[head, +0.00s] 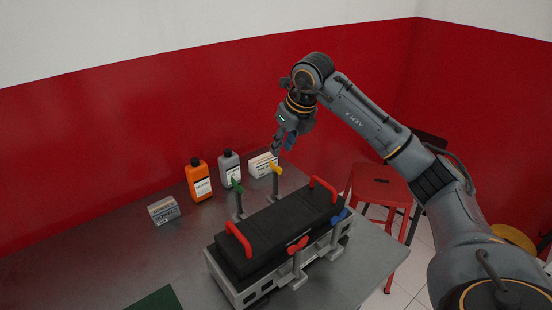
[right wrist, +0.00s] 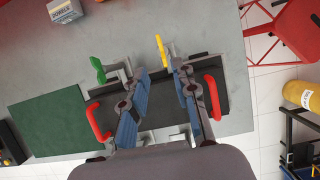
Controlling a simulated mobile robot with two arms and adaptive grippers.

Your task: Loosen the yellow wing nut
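The yellow wing nut (head: 276,168) stands upright on a post at the far right corner of the black engine cover. It also shows in the right wrist view (right wrist: 162,51), just beyond my fingertips and nearer the right finger. My right gripper (head: 279,150) is above the nut in the head view. In the right wrist view its blue fingers (right wrist: 156,72) are apart with nothing held between them. Whether a fingertip touches the nut, I cannot tell. My left gripper is in neither view.
A green wing nut (head: 236,185) stands left of the yellow one; red (head: 298,244) and blue (head: 339,216) ones are at the front. Red handles (head: 238,239) rise from the cover. Bottles (head: 199,180) and boxes (head: 163,210) stand behind. The table's left part is mostly clear.

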